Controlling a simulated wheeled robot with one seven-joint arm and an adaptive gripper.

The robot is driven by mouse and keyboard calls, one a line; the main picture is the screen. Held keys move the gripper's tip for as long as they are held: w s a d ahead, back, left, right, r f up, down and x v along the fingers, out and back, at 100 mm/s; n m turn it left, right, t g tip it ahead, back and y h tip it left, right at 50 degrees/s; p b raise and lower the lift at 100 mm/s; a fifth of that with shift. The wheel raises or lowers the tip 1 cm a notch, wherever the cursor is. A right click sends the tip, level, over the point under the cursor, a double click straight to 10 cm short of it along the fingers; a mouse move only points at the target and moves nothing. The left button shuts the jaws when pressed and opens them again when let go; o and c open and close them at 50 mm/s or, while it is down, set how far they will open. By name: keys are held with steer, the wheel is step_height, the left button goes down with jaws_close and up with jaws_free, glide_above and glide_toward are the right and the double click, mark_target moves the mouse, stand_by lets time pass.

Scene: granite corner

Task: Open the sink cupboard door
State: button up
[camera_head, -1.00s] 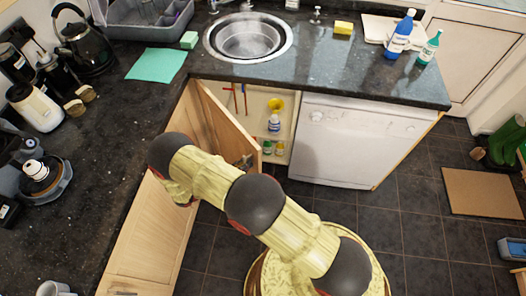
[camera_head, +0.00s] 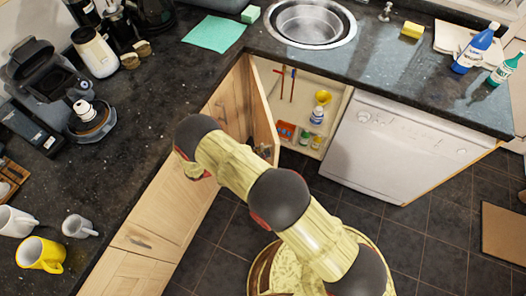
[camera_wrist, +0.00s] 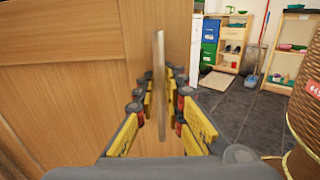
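The light wooden sink cupboard door (camera_head: 262,115) stands open below the sink, hinged at its left side and swung out into the room. In the wrist view the door's wooden face (camera_wrist: 70,75) fills the left and middle. Its upright metal bar handle (camera_wrist: 161,85) stands between the fingers of my gripper (camera_wrist: 162,88). The fingers are apart, one on each side of the bar, with gaps showing. In the head view my arm hides the lower door, and my gripper is mostly hidden.
The open cupboard shows a bottle (camera_head: 318,115) and small jars. A white dishwasher (camera_head: 385,150) stands to its right. Wooden cabinets (camera_head: 165,220) run along the left, close to my arm. Dark tiled floor (camera_head: 440,235) is free at the lower right.

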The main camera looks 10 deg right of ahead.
mark_target(272, 136)
stand_by(0.3)
step_height(272, 136, up, 10)
steer(key=shift+f, duration=0.1)
stand_by(0.4)
steer(key=shift+c, duration=0.2)
